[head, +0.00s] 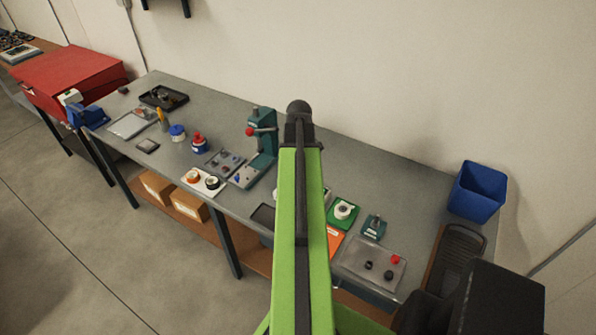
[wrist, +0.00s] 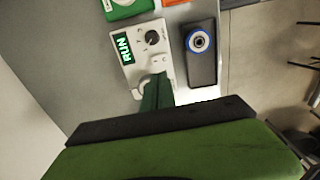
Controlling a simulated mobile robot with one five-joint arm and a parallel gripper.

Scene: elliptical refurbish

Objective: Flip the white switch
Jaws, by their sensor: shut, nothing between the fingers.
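A white control box (wrist: 133,62) with a lit green "RUN" display and a black knob (wrist: 152,37) lies on the grey workbench in the wrist view. A small pale fitting (wrist: 157,60) sits on the box below the knob, and I cannot clearly tell whether it is the white switch. My gripper (wrist: 160,77) is shut and empty, its dark green fingers over the lower end of the box, covering part of it. I cannot tell whether they touch it. In the head view my green arm hides the gripper and most of the box.
A dark tray with a blue-ringed roll (wrist: 199,41) lies right of the box.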

